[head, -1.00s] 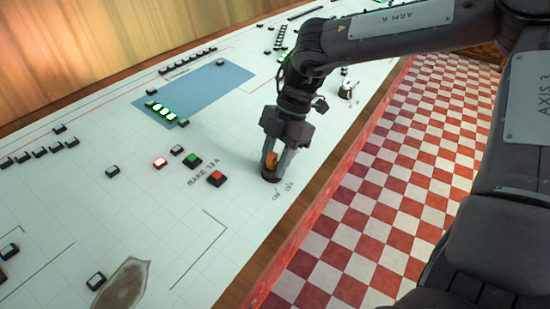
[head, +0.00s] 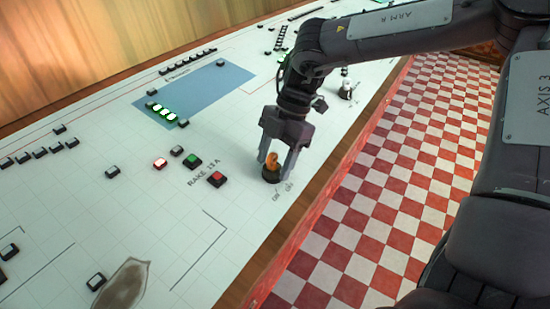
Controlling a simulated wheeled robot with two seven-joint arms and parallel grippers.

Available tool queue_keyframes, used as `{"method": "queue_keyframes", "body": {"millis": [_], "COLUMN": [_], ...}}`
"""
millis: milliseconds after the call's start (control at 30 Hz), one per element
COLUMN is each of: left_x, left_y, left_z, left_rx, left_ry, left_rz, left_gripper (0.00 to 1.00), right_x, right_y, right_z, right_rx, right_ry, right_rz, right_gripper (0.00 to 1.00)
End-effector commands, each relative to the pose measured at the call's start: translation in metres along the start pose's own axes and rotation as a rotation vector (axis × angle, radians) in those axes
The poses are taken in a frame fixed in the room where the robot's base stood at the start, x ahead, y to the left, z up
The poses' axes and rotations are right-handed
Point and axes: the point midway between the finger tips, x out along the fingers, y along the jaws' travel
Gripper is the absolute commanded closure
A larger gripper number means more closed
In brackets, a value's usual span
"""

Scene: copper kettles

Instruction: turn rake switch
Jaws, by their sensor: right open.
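The rake switch (head: 272,167) is an orange knob on a dark round base near the panel's front edge, in the head view. The marks ON and OFF are printed on the panel just below it, and the label RAKE 13 A lies to its left. My right gripper (head: 277,163) points down over the knob. Its two fingers are apart, one on each side of the knob, with visible gaps. My left gripper is not in view.
Red (head: 217,179) and green (head: 192,161) buttons sit left of the knob. Another, white-topped switch (head: 346,90) stands behind the gripper. A wooden edge (head: 285,228) borders the white panel, with a checkered floor beyond.

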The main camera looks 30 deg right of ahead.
Motion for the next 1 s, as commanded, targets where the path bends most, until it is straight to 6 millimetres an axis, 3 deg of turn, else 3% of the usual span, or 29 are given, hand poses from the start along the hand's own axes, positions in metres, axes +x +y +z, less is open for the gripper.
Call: {"method": "queue_keyframes", "body": {"millis": [167, 600, 1000], "left_x": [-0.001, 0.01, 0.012], "left_y": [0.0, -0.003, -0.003], "left_z": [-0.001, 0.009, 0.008], "left_rx": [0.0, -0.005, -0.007], "left_ry": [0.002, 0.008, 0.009], "left_rz": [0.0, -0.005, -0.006], "left_gripper": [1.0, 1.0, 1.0], "right_x": [-0.009, -0.074, -0.078], "right_y": [0.001, 0.001, 0.0], "right_z": [0.0, 0.0, 0.0], "right_rx": [0.001, 0.0, 0.0], "right_ry": [-0.002, -0.002, 0.0], "right_rz": [0.001, 0.002, 0.0], "right_gripper": [0.42, 0.42, 0.42]}}
